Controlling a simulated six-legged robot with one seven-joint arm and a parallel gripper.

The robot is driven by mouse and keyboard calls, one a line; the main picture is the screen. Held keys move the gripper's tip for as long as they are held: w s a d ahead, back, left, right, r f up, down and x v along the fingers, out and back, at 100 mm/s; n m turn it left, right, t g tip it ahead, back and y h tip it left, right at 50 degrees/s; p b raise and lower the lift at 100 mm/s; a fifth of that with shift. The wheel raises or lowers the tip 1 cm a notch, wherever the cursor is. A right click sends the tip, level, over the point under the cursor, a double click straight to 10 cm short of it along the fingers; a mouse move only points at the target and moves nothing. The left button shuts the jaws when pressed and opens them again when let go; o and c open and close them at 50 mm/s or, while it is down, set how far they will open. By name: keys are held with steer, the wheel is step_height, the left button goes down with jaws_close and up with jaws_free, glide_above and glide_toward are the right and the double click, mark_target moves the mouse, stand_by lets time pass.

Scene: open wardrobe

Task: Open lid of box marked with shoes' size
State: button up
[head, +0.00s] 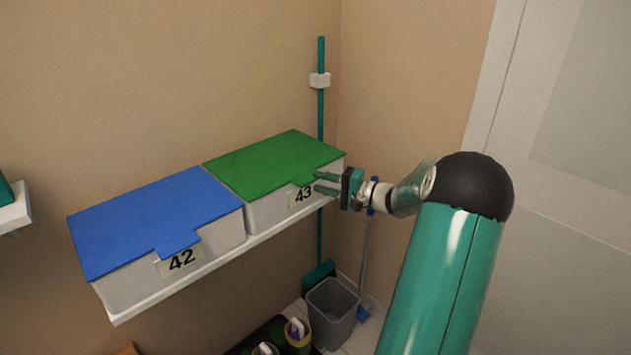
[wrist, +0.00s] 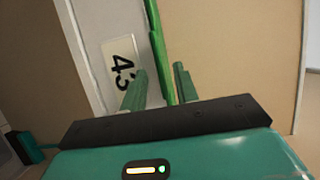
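A white box marked 43 (head: 265,215) with a closed green lid (head: 272,158) stands on a wall shelf. A white box marked 42 (head: 125,285) with a closed blue lid (head: 150,215) stands to its left. My gripper (head: 318,182) is at the front of the 43 box, by the lid's front tab and just right of the number label. In the wrist view my gripper (wrist: 162,82) has its fingers apart. The green lid's edge (wrist: 160,50) shows between them; I cannot tell whether either finger touches it. The 43 label (wrist: 121,68) is left of the fingers.
The white shelf (head: 180,284) runs under both boxes. A green broom (head: 320,120) stands in the corner behind. A grey bin (head: 333,312) and what look like shoes (head: 297,337) are below. A pale door (head: 570,180) is at the right.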

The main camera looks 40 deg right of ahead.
steer(key=shift+x, duration=1.3)
jaws_close()
steer(key=shift+d+r, duration=0.1)
steer(key=shift+r, duration=0.05)
